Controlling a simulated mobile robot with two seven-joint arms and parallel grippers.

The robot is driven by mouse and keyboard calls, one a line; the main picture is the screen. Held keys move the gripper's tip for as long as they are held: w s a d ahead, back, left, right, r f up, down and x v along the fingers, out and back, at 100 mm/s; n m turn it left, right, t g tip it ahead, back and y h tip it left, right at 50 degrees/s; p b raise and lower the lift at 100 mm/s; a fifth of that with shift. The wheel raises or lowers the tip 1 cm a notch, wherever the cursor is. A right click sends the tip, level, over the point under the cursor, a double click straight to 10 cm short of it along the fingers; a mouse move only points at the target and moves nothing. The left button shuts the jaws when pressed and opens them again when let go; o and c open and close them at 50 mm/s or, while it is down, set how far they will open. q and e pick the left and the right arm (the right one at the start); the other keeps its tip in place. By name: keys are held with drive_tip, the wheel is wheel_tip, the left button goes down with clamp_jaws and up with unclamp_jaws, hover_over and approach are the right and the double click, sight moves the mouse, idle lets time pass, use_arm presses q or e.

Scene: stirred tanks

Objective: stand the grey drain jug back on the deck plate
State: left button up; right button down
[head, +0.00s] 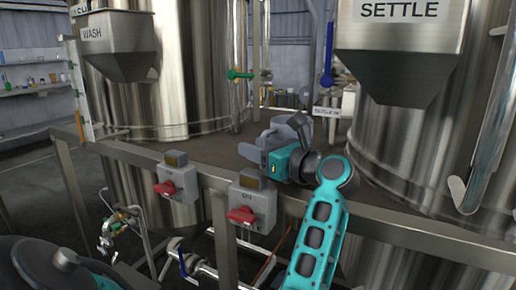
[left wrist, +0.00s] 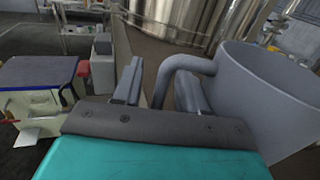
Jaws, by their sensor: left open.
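The grey drain jug (head: 280,129) is on the brown deck plate (head: 222,148) between the tanks in the head view, partly hidden behind my left gripper (head: 262,150). In the left wrist view the jug (left wrist: 268,95) looks upright at the right, with its handle (left wrist: 180,63) reaching left. My left gripper (left wrist: 160,92) is open, with one finger on each side of the handle's outer bar. I cannot tell whether a finger touches it. The jug's base is hidden. My right gripper is not in view.
The SETTLE tank (head: 400,130) stands close at the right and the WASH tank (head: 165,80) at the left. A green-handled valve (head: 240,75) is behind. Bare deck shows left of the jug.

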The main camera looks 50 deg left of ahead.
use_arm(q)
drive_tip(key=d, duration=1.2)
drive_tip(key=shift+r+b, duration=0.15)
drive_tip(key=shift+b, duration=0.3)
